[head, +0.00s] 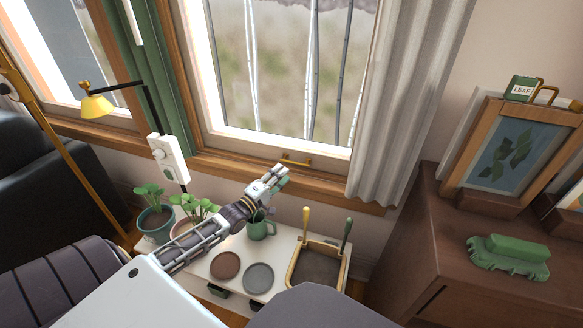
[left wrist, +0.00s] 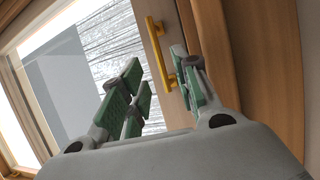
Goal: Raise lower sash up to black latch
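The lower sash (head: 278,143) of the wood-framed window carries a brass handle (head: 295,162) on its bottom rail, just above the sill. The handle also shows in the left wrist view (left wrist: 160,55). My left gripper (head: 283,174) is just below and in front of the handle. In the left wrist view its green-padded fingers (left wrist: 158,82) are apart, with the handle showing in the gap beyond them and nothing held. Whether a finger touches the handle I cannot tell. The sash sits low near the sill. No black latch shows in either view. My right gripper is not in view.
Below the window a low white table (head: 230,245) holds potted plants (head: 195,208), a green mug (head: 262,229), coasters (head: 225,266) and a wooden tray (head: 318,265). A grey curtain (head: 400,100) hangs right of the window. A brown cabinet (head: 430,250) stands at right.

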